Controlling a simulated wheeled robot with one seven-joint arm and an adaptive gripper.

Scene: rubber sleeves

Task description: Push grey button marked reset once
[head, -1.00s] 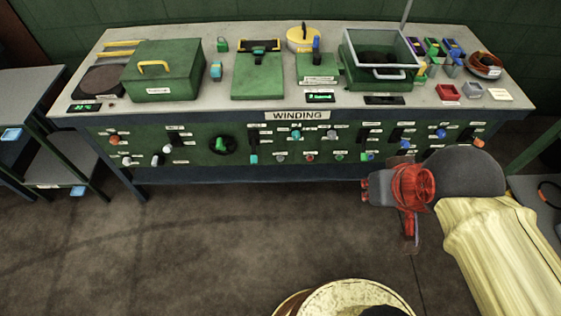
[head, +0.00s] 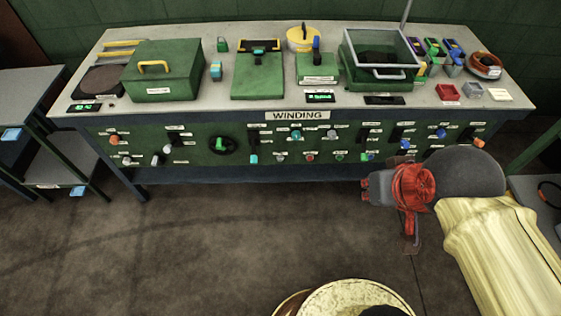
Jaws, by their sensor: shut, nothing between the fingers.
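The green front panel (head: 190,150) of the bench carries several small buttons, knobs and switches with white labels too small to read. A small grey button (head: 280,158) sits in the lower row, left of a red button (head: 310,158) and a green one (head: 339,156). Another pale grey button (head: 333,135) sits in the upper row. I cannot tell which grey one is marked reset. My gripper (head: 365,189), grey and red, is shut and empty. In the picture it is below and to the right of these buttons, apart from them.
The bench top (head: 215,105) holds a green box (head: 165,75) with a yellow handle, a glass-lidded box (head: 380,50) and small trays. A sign reading WINDING (head: 297,115) is on the front edge. A shelf unit (head: 30,110) stands left. The floor before the bench is clear.

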